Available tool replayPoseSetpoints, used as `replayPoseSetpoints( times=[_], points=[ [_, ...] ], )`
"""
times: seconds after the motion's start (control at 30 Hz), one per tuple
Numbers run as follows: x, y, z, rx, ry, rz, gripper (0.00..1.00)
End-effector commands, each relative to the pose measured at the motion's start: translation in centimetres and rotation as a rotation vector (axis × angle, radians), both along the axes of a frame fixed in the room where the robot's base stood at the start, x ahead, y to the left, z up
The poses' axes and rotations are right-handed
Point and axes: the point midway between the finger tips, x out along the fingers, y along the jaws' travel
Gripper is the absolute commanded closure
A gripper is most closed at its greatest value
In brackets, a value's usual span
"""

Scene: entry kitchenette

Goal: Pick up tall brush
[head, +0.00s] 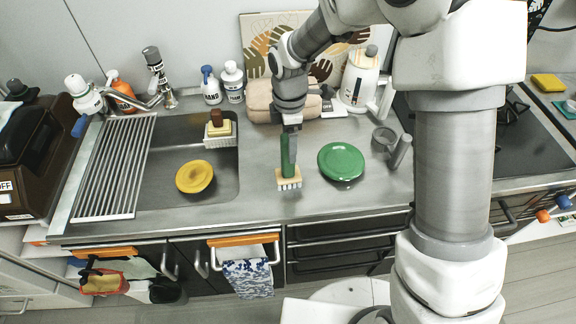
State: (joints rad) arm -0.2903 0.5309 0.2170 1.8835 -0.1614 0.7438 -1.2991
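The tall brush (287,160) has a green handle, a pale block and white bristles. It is upright at the counter's middle, bristles down, between the sink and a green plate. My gripper (292,133) points down at the top of the handle, with a grey finger along the handle's right side. The other finger is not clearly visible, so I cannot tell whether the gripper is closed on the handle. I also cannot tell whether the bristles touch the counter.
The green plate (341,161) lies right of the brush. A beige pouch (262,100) and a white kettle (360,76) stand behind. A metal cup (384,139) is farther right. The sink at left holds a yellow dish (195,176). Bare counter (258,160) lies left of the brush.

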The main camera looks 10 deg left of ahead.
Motion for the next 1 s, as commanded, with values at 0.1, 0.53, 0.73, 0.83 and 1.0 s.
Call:
replayPoseSetpoints(
  times=[0.1, 0.53, 0.73, 0.83, 1.0],
  points=[
    [-0.1, 0.0, -0.6, -0.001, 0.002, 0.0, 0.22],
    [-0.3, 0.3, -5.5, 0.0, 0.001, 0.0, 0.22],
    [-0.2, 0.3, -5.6, 0.0, 0.0, -0.001, 0.22],
    [-0.2, 0.3, -5.6, 0.0, 0.0, -0.001, 0.37],
    [-0.2, 0.3, -5.6, 0.0, 0.0, -0.001, 0.68]
  ],
)
